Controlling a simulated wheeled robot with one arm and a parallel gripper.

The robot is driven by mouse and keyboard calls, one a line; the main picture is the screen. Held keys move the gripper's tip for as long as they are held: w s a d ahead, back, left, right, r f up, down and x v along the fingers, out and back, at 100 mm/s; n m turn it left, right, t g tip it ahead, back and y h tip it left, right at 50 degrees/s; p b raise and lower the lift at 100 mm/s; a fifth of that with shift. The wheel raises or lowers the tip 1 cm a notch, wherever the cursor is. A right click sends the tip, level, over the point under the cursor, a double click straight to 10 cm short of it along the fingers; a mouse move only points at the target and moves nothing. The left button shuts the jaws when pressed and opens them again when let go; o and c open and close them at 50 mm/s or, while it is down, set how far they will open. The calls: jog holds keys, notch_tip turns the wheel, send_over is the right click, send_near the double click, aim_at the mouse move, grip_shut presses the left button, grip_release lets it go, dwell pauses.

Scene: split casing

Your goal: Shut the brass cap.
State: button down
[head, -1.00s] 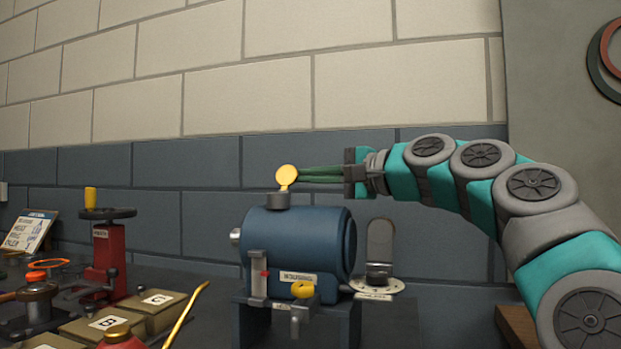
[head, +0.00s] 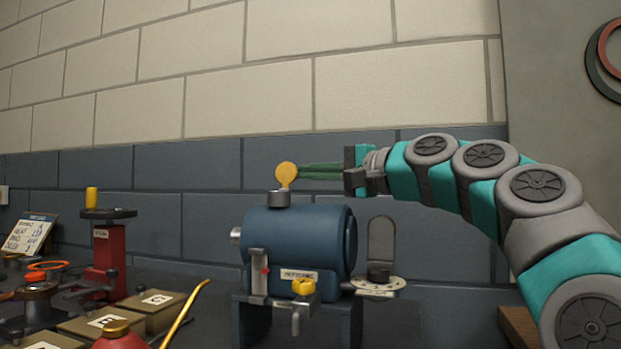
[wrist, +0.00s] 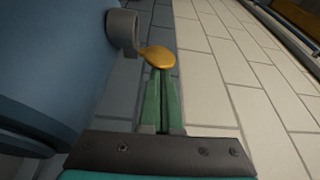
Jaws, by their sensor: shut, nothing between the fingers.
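The brass cap (head: 287,173) stands raised and open above the short grey neck (head: 279,198) on top of the blue cylindrical casing (head: 300,240). My gripper (head: 301,171) comes from the right with its green fingers together, nothing between them. The fingertips are at the right side of the cap, touching it or very close. In the wrist view the round cap (wrist: 157,57) lies just beyond the fingertips (wrist: 161,72), beside the grey neck (wrist: 122,33); whether they touch I cannot tell.
A yellow-handled valve (head: 303,288) sits at the casing's front. A grey upright plate on a round dial (head: 380,285) stands to the right. A red stand with a handwheel (head: 108,250) and several labelled boxes (head: 152,300) are at left.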

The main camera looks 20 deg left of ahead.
jog(key=shift+s+n+y+b, duration=0.2)
jog(key=shift+n+b, duration=0.35)
jog(key=shift+n, duration=0.15)
jog(key=shift+s+n+y+b, duration=0.2)
jog(key=shift+n+b, duration=0.3)
jog(key=shift+n, duration=0.2)
jog(key=shift+s+n+b, duration=0.1)
jog(key=shift+n+b, duration=0.3)
jog(key=shift+n, duration=0.1)
jog(key=shift+y, duration=0.3)
jog(key=shift+s+d+f+b, duration=0.15)
jog(key=shift+s+b, duration=0.2)
jog(key=shift+s, duration=0.4)
jog(key=shift+s+f, duration=0.3)
jog(key=shift+s, duration=0.05)
jog(key=shift+s, duration=0.1)
jog(key=shift+s+f+b, duration=0.1)
jog(key=shift+f+b, duration=0.2)
jog(key=shift+f, duration=0.05)
